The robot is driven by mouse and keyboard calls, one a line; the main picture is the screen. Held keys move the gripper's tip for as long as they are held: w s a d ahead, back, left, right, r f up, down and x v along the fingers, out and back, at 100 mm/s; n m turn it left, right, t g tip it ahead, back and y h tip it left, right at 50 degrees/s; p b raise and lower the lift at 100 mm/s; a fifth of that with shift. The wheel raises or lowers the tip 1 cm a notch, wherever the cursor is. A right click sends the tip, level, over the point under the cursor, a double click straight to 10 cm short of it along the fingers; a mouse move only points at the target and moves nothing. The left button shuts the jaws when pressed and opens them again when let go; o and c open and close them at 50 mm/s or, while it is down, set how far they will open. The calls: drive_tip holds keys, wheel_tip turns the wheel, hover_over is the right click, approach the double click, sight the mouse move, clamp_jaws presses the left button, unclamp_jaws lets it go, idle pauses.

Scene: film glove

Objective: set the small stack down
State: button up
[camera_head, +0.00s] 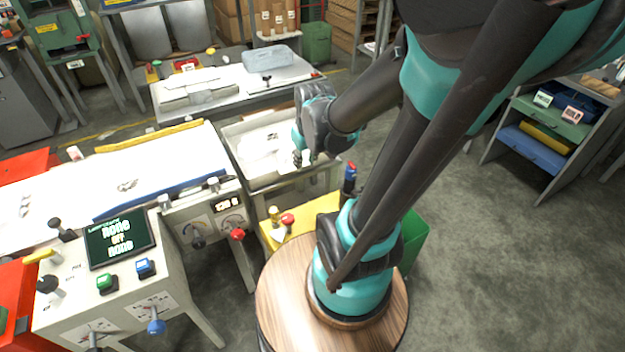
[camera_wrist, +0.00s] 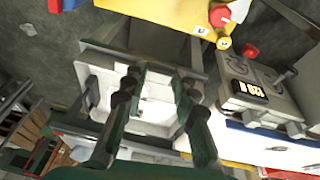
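My gripper (camera_head: 301,157) is over the right part of a shallow grey-white tray (camera_head: 236,133) at the end of the long white table. In the wrist view my gripper (camera_wrist: 155,85) has its two dark fingers wide apart, with the tray (camera_wrist: 97,92) below them. I see nothing clearly held between the fingers. Pale flat pieces (camera_head: 262,143) with small dark marks lie in the tray. I cannot tell whether they are the small stack. The arm and fingers hide part of the tray.
The long white table (camera_head: 150,165) has a yellow bar (camera_head: 150,136) and a blue bar along its edges. A control console (camera_head: 120,285) stands at front left. A yellow stand (camera_head: 300,222) with knobs is below the tray. A bench (camera_head: 235,92) stands behind. Floor at right is clear.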

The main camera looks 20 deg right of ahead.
drive_tip(key=s+f+m, duration=0.2)
drive_tip(key=s, duration=0.3)
drive_tip(key=shift+s+d+f+m+t, duration=0.15)
drive_tip(key=shift+s+f+m+t, duration=0.15)
drive_tip(key=shift+s+m, duration=0.1)
